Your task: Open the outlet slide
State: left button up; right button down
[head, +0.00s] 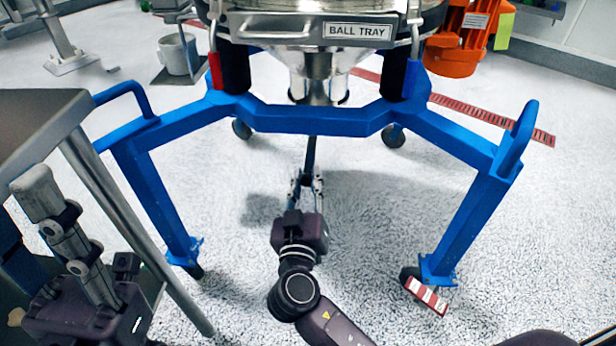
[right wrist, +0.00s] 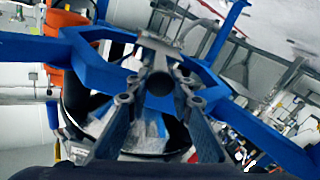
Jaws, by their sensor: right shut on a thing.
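The outlet slide's dark handle bar (head: 311,152) comes toward me from under the steel outlet (head: 319,85) of the sifter. My right gripper (head: 307,182) is shut on the near end of this handle, in the middle of the head view. In the right wrist view, the handle's round end (right wrist: 159,83) sits between the two fingers, with a grey crosspiece (right wrist: 160,47) beyond. The slide plate itself is hidden, so its position cannot be told. My left gripper (head: 75,235) is at the lower left by the table, away from the sifter; its opening is unclear.
The sifter's blue frame (head: 310,120) spans the view, with legs left and right of my right arm. A grey table (head: 38,125) stands at the left. The floor between the legs is clear.

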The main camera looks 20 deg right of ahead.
jog(key=c, duration=1.7)
grip_release()
jog(key=v, duration=1.2)
jog(key=shift+r, duration=0.1)
